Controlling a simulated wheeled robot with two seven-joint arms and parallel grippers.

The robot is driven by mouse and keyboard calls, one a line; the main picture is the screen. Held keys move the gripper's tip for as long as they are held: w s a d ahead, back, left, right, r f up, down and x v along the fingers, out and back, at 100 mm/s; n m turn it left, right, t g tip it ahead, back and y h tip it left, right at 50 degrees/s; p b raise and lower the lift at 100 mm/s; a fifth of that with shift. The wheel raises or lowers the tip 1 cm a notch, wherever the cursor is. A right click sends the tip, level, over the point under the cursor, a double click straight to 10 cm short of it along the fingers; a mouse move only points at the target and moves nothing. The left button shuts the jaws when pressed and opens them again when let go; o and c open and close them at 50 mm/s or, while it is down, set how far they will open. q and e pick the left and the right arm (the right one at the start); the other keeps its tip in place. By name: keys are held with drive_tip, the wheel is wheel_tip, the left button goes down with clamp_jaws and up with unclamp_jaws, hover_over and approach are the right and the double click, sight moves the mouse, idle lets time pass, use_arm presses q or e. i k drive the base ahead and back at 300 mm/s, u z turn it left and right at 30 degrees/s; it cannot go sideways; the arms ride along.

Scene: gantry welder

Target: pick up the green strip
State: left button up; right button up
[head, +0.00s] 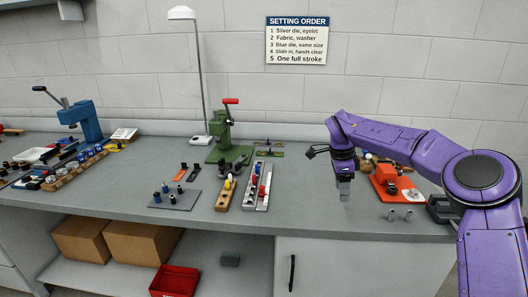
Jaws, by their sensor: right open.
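A flat dark green piece (270,153) with small yellowish parts lies on the bench just right of the green press; it is too small to tell if it is the green strip. An orange strip (180,174) and a small dark strip (193,175) lie left of the press, and the dark one's colour is unclear. My right gripper (344,196) is open and points down over the bench's right half, well right of these pieces, with nothing seen between its fingers. My left gripper is not in view.
The green press (222,135) with a red handle stands mid-bench, a lamp (199,80) behind it. In front are a grey mat (175,200), a wooden block (226,196) and a pale tray (264,198). An orange-red fixture (388,176) sits right of my gripper. Bench between tray and gripper is clear.

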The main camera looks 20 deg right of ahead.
sight(266, 153)
drive_tip(key=i, duration=1.75)
